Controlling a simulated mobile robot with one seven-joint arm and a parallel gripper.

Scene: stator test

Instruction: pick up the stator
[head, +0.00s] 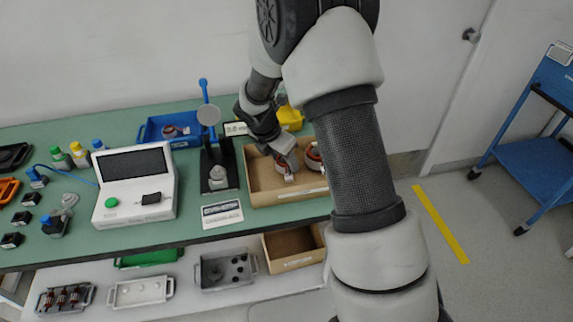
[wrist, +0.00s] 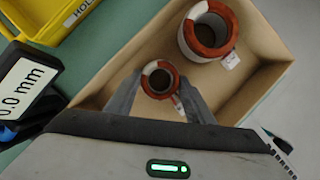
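A small stator, a red and white ring with a dark hollow centre, shows in the wrist view (wrist: 160,67) inside a cardboard box (wrist: 112,62). My gripper (wrist: 160,80) has its two fingers apart, one on each side of this stator; whether they touch it is hard to tell. A larger red and white stator (wrist: 221,50) stands behind it to the right, with a white tag. In the head view, my gripper (head: 284,168) reaches down into the box (head: 262,200). The larger stator shows there (head: 313,160), partly hidden by my arm.
A stand with a round plate (head: 209,115) is just left of the box. A yellow bin (head: 291,117) and a blue tray (head: 155,132) are behind. A white device with a screen (head: 135,185) stands further left.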

